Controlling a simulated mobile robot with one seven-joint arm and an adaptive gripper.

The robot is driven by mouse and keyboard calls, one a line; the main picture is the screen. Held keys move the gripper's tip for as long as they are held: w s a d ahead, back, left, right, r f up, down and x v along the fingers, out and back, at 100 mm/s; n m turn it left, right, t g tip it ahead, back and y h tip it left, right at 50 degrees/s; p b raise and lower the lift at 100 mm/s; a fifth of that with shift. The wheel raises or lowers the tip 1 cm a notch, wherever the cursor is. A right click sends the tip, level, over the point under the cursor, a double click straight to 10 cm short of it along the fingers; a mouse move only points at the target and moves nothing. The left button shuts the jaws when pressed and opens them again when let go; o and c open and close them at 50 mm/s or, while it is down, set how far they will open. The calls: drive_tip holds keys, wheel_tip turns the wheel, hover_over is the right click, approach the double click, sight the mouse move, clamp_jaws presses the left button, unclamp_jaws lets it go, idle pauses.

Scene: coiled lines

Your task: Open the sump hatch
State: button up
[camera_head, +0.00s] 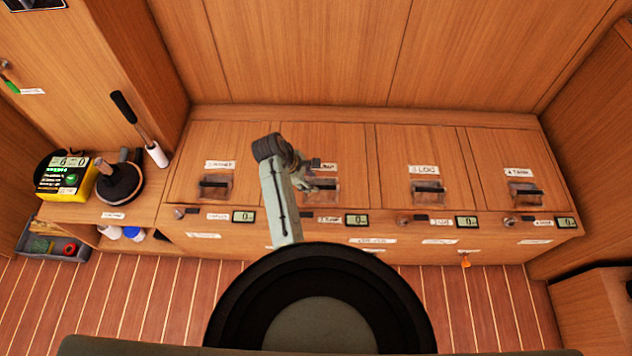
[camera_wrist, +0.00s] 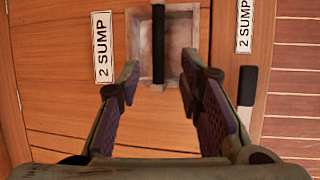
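The sump hatch (camera_head: 345,145) is the second wooden lid from the left on the bench, lying closed. Its black bar handle (camera_wrist: 158,40) sits in a recessed pale cup (camera_wrist: 178,35) next to a white "2 SUMP" label (camera_wrist: 103,47) in the wrist view. My gripper (camera_wrist: 162,74) is open and empty, with one finger on each side of the handle's near end in the picture. I cannot tell how far the fingertips are above the cup. In the head view my gripper (camera_head: 312,178) partly covers the handle and label.
Similar hatches lie on both sides, including the one labelled LOG (camera_head: 423,150). The bench front has small displays (camera_head: 357,220) and latches. Striped floor (camera_head: 130,300) is clear in front.

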sight(318, 186)
drive_tip(key=shift+x, duration=2.7)
drive_tip(key=shift+w, duration=0.1)
drive_tip(key=shift+c, duration=0.5)
clamp_jaws()
